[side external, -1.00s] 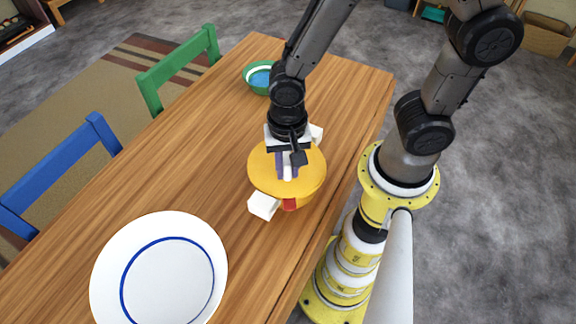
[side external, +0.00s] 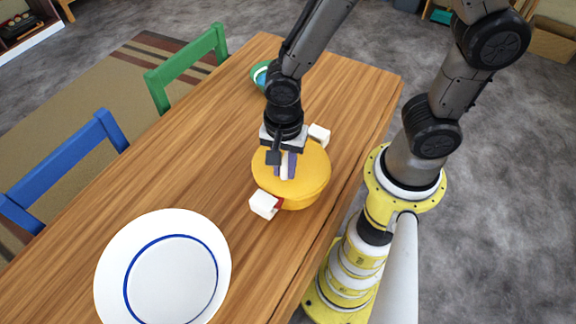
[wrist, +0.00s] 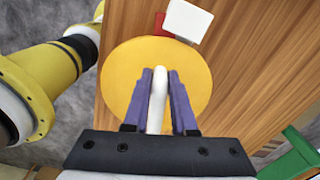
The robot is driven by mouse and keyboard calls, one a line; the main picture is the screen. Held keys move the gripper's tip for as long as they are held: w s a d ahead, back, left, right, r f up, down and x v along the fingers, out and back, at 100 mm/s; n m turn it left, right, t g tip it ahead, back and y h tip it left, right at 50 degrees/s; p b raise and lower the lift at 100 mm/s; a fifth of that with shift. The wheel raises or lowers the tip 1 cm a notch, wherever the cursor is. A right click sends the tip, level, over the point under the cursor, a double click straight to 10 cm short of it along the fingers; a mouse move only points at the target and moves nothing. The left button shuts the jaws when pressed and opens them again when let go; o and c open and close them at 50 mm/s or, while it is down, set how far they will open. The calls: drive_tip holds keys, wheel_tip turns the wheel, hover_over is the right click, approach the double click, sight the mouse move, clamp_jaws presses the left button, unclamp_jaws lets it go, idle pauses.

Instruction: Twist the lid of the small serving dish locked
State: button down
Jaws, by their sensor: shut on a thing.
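The small serving dish has a round yellow lid (side external: 312,178) with an upright white bar handle (wrist: 157,100). White block-shaped grips stick out at its near left (side external: 264,204) and far right (side external: 319,133). A red mark (side external: 279,203) at the dish's edge is right beside the near white grip. In the wrist view the red mark (wrist: 161,24) shows beside and partly behind that grip (wrist: 188,20). My gripper (side external: 285,172) is above the lid with its purple fingers shut on the bar handle, one on each side. The dish's lower body is mostly hidden under the lid.
A white plate with a blue ring (side external: 164,280) lies at the near left of the wooden table (side external: 190,170). A green bowl (side external: 258,76) is at the far end, partly behind my arm. Blue (side external: 62,160) and green (side external: 186,65) chairs stand along the left edge.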

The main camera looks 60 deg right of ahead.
drive_tip(key=shift+w+m, duration=0.2)
drive_tip(key=shift+m, duration=0.3)
drive_tip(key=shift+w+m, duration=0.4)
drive_tip(key=shift+m, duration=0.7)
drive_tip(key=c, duration=0.6)
unclamp_jaws()
drive_tip(key=shift+c, duration=0.2)
drive_tip(key=shift+r, duration=0.1)
